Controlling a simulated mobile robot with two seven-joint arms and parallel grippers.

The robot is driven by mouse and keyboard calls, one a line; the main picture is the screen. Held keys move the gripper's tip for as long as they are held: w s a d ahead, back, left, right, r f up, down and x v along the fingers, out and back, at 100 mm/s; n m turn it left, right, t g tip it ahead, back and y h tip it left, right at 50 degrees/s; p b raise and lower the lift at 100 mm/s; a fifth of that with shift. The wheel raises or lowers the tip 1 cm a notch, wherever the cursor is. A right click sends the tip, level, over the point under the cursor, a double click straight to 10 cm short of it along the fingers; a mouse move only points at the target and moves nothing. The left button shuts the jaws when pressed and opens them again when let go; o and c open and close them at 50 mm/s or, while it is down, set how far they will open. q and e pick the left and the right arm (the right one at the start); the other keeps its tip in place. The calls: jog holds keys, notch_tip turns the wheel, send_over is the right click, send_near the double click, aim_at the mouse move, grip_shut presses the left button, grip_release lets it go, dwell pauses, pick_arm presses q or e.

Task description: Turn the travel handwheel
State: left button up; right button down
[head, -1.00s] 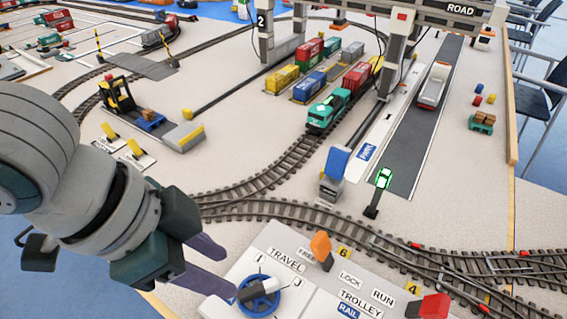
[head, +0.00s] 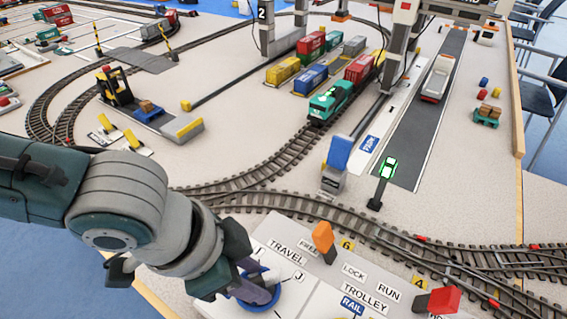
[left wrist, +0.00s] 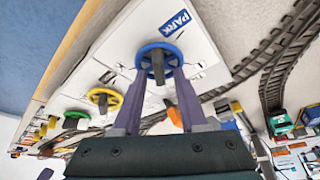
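The travel handwheel is a blue wheel (head: 270,301) on the white control panel at the bottom of the head view, beside the TRAVEL label (head: 287,252). In the left wrist view the blue wheel (left wrist: 172,48) shows with a grey bar (left wrist: 158,68) across its middle. My left gripper (head: 262,286) is over the wheel and partly hides it in the head view. Its two purple fingers are apart, and in the left wrist view the gripper (left wrist: 159,78) has the bar between its fingertips. I cannot tell whether they touch it. My right gripper is not in view.
An orange lever (head: 323,238) and a red lever (head: 440,300) stand on the panel to the wheel's right. Rail tracks (head: 350,221) run behind the panel.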

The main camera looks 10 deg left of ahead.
pick_arm(q)
grip_shut()
dwell(0.5)
jog(key=n+p, duration=0.2)
jog(key=p, duration=0.1)
jog(key=shift+s+r+n+t+y, duration=0.2)
jog(key=shift+n+t+y, duration=0.1)
jog(key=shift+n+y, duration=0.1)
jog(key=n+y+p, duration=0.1)
jog(key=n+p, duration=0.1)
jog(key=shift+d+n+t, duration=0.15)
jog(key=shift+n+t, duration=0.15)
jog(key=shift+n, duration=0.1)
jog(key=n+p, duration=0.1)
jog(key=n+y, duration=0.1)
jog(key=n, duration=0.1)
jog(key=shift+d+f+n+t+p, duration=0.1)
jog(key=shift+f+n+t+p, duration=0.05)
jog(key=shift+n+t+p, duration=0.2)
jog(key=shift+n+y, duration=0.6)
jog(key=shift+n, duration=0.45)
jog(key=shift+w+n+y, duration=0.1)
jog(key=shift+n+y, duration=0.3)
jog(key=shift+n, duration=0.8)
